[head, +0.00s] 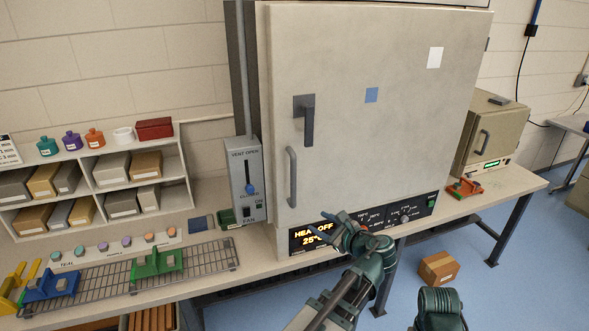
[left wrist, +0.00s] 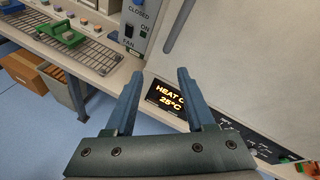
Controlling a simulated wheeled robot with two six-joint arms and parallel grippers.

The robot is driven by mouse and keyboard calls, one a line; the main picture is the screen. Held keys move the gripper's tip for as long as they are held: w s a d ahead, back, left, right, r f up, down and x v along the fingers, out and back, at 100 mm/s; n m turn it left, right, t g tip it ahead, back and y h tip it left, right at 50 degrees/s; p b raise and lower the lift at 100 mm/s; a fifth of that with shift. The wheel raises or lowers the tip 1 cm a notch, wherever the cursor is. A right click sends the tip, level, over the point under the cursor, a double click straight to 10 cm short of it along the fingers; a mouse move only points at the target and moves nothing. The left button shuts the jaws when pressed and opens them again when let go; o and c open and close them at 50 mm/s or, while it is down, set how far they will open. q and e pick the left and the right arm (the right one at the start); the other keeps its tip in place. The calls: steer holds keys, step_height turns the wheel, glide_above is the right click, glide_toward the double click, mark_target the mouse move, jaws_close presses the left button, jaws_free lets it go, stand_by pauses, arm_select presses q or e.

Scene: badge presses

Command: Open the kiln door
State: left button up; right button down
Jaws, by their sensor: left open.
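The kiln (head: 380,110) is a large beige cabinet on the bench, and its door looks shut. On the door's left side are a dark latch lever (head: 308,125), its arm pointing down, and a grey vertical bar handle (head: 292,178) below it. My left gripper (head: 352,228) is below and to the right of the handle, in front of the control panel, touching neither handle nor latch. In the left wrist view its two blue fingers (left wrist: 158,80) are apart with nothing between them. The display (left wrist: 171,98) reads heat off, 25°C. My right gripper is not in view.
A vent and fan switch box (head: 245,182) stands just left of the door. A wire rack (head: 110,283) with coloured presses and a shelf of boxes (head: 85,190) are at left. A smaller oven (head: 490,135) and a red-orange press (head: 463,188) sit at right. A cardboard box (head: 438,268) is on the floor.

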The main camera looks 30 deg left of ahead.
mark_target(295, 172)
arm_select(q)
steer(key=w+a+r+m+t+y, duration=0.2)
steer(key=w+a+r+m+y, duration=0.1)
steer(key=r+m, duration=0.4)
steer(key=shift+n, duration=0.7)
steer(key=x, duration=1.3)
steer(key=shift+w+a+r, duration=0.2)
steer(key=shift+w+a, duration=0.05)
steer(key=shift+w, duration=0.05)
jaws_close()
